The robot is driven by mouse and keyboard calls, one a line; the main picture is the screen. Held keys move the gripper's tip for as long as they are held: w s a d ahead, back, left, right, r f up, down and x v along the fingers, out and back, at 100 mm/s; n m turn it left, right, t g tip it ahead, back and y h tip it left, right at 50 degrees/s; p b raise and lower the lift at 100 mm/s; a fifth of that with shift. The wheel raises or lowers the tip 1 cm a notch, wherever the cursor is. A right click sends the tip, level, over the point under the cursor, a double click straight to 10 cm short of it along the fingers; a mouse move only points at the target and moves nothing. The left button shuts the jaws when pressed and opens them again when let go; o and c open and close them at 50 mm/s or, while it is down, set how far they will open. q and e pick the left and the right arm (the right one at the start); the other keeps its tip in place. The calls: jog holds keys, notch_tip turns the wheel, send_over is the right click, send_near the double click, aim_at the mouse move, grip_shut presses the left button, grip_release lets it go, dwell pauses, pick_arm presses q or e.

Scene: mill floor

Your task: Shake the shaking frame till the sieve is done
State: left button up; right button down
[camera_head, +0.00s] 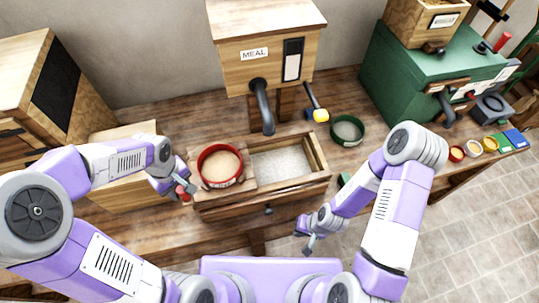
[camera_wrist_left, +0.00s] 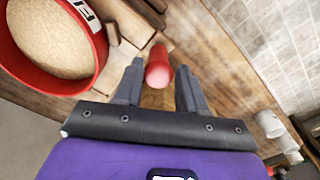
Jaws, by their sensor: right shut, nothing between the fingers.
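The red sieve (camera_head: 220,183), full of tan meal, sits on the left part of the wooden shaking frame (camera_head: 200,198); its meal also shows in the left wrist view (camera_wrist_left: 50,35). The frame lies over a wooden box (camera_head: 290,190) with pale flour in its open right part. A red handle (camera_head: 183,191) sticks out at the frame's left. My left gripper (camera_head: 180,195) is open at this handle. In the left wrist view the red handle end (camera_wrist_left: 158,68) shows between the fingertips, with gaps on both sides. My right gripper (camera_head: 309,244) is shut and empty, in front of the box.
A meal bin (camera_head: 262,70) with a dark spout stands behind the box. A green machine (camera_head: 400,85) and several small bowls stand further right. A wooden cabinet (camera_head: 85,115) stands left.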

pick_arm(q)
jog(key=o, duration=0.4)
jog(key=shift+a, duration=0.1)
notch_tip(320, 180, up, 9)
jog(key=p, duration=0.7)
dwell(0.4)
